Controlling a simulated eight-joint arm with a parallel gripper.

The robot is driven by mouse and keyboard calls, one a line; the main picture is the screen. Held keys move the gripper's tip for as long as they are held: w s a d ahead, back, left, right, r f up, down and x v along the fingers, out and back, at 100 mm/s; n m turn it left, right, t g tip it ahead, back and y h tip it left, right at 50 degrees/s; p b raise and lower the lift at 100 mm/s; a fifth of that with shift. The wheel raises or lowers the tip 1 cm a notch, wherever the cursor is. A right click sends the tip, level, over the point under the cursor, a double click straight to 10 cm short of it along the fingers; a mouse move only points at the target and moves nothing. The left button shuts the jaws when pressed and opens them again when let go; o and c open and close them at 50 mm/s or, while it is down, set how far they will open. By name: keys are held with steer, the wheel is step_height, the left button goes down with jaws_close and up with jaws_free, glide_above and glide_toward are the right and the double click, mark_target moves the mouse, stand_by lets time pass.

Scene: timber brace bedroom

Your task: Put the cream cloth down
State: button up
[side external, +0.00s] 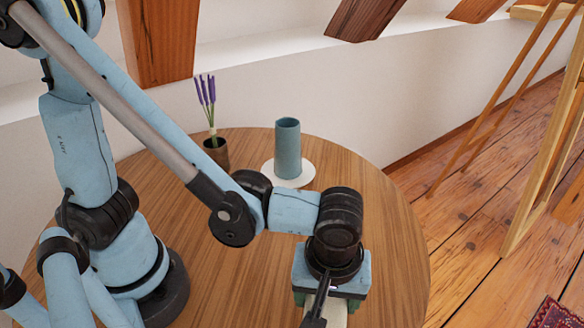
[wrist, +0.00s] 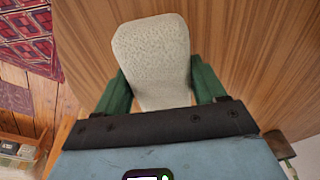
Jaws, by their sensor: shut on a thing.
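The cream cloth (wrist: 152,48) is a pale, textured, rounded pad in the wrist view. It lies between the two green fingers of my gripper (wrist: 157,80), which is shut on it. In the side external view my gripper (side external: 327,300) points down over the near right part of the round wooden table (side external: 390,240). Only a pale piece of the cloth (side external: 338,315) shows there below the fingers, cut by the bottom edge. I cannot tell whether the cloth touches the tabletop.
A teal cylinder (side external: 287,148) stands on a white round plate (side external: 303,174) at the table's back. A dark pot with purple flowers (side external: 216,152) is left of it. The tabletop's right side is bare. A patterned rug (wrist: 30,35) lies on the floor beyond the edge.

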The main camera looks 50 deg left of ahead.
mark_target(325, 308)
steer(key=shift+f, duration=1.6)
steer(key=o, duration=1.1)
steer(key=shift+f, duration=0.15)
